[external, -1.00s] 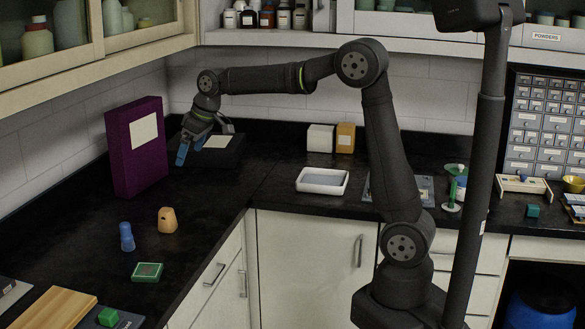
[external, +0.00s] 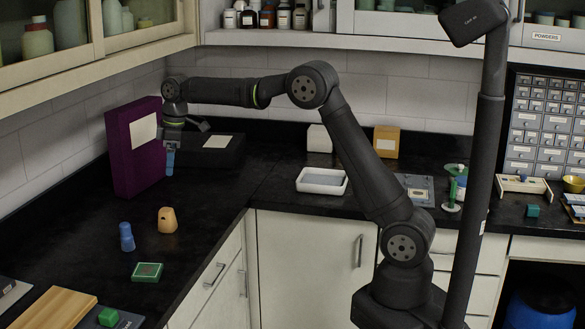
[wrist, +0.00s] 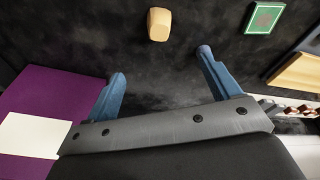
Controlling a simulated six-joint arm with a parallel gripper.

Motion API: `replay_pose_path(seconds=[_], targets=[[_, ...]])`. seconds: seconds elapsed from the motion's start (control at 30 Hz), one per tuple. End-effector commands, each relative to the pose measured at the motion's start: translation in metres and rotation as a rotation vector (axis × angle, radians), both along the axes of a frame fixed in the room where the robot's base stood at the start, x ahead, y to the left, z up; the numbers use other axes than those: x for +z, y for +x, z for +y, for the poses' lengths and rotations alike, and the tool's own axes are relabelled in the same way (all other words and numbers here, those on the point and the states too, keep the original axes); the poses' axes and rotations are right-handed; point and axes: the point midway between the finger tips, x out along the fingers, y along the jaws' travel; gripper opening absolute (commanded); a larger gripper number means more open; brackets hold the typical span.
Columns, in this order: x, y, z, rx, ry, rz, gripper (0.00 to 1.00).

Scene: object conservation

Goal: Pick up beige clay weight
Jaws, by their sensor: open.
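The beige clay weight (external: 167,220) stands upright on the black bench, a small tapered block with a dark mark on its face. In the wrist view the beige weight (wrist: 159,24) shows at the top, beyond and roughly between the two blue fingers. My gripper (external: 170,172) points down in front of the purple box, behind and above the weight and apart from it. In the wrist view my gripper (wrist: 161,66) is open, with nothing between its fingers.
A blue weight (external: 126,237) stands left of the beige one. A green square tile (external: 147,272) lies in front. The tall purple box (external: 134,160) is close beside my gripper. A black box (external: 222,150) sits behind. A wooden board (external: 52,308) lies at the front left.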

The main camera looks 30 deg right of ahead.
Motion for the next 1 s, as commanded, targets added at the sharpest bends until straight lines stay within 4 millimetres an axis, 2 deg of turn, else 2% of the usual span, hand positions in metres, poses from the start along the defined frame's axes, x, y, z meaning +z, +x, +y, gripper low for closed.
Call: replay_pose_path(seconds=[0.13,0.33,0.8,1.0], targets=[[-0.013,0.011,0.009,0.1,-0.035,0.029,0.82],[-0.029,0.013,0.012,0.138,-0.047,0.042,0.82],[-0.123,0.015,0.022,0.135,-0.048,0.041,0.82],[-0.137,0.015,0.024,0.134,-0.046,0.039,0.82]])
